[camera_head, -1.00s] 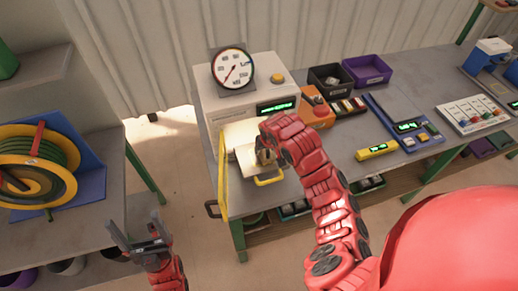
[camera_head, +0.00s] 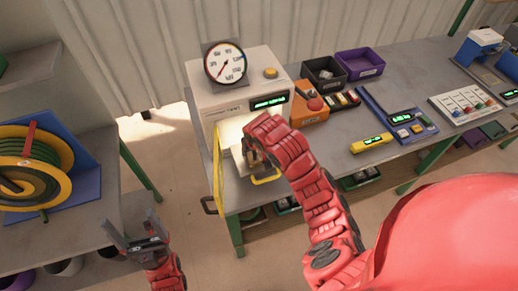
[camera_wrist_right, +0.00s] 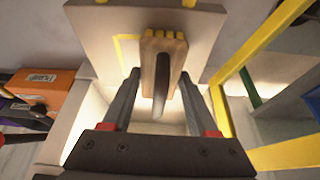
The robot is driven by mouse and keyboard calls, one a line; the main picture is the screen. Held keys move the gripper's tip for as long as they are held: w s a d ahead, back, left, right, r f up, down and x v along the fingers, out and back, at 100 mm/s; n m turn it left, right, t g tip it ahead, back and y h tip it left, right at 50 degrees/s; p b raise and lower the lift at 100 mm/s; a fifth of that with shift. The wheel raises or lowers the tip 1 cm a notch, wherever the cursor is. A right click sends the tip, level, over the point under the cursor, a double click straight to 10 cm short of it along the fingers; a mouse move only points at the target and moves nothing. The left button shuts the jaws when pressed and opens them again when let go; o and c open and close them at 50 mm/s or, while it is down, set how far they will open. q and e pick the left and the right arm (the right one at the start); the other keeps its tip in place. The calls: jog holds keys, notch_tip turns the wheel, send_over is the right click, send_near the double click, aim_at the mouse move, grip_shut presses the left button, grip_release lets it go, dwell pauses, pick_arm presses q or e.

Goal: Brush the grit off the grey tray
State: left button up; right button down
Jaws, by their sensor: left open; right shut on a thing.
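The grey tray (camera_wrist_right: 95,35) fills the top of the right wrist view, with a yellow outline marked on it. In the head view it shows partly at the front of the press (camera_head: 240,163), beside a yellow handle (camera_head: 266,179). My right gripper (camera_head: 254,158) is over the tray; in the wrist view (camera_wrist_right: 160,75) it is shut on a brush (camera_wrist_right: 150,68) with a wooden block, yellow bristles and a dark handle. The bristles are over or on the tray; I cannot tell if they touch. I make out no clear grit. My left gripper (camera_head: 131,225) is open and empty at lower left.
The press has a dial gauge (camera_head: 226,63) on top and a yellow frame (camera_head: 218,170) standing at its left side. An orange box with a red button (camera_head: 313,104) stands close at its right. A reel (camera_head: 30,165) is on the left bench. Floor is clear between the benches.

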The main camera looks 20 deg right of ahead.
jog(key=shift+r, duration=0.15)
notch_tip(320, 180, up, 5)
jog(key=shift+w+r+p, duration=0.1)
jog(key=shift+p, duration=1.1)
jog(key=shift+r, duration=0.3)
jog(key=shift+r+p, duration=0.45)
jog(key=shift+r, duration=1.05)
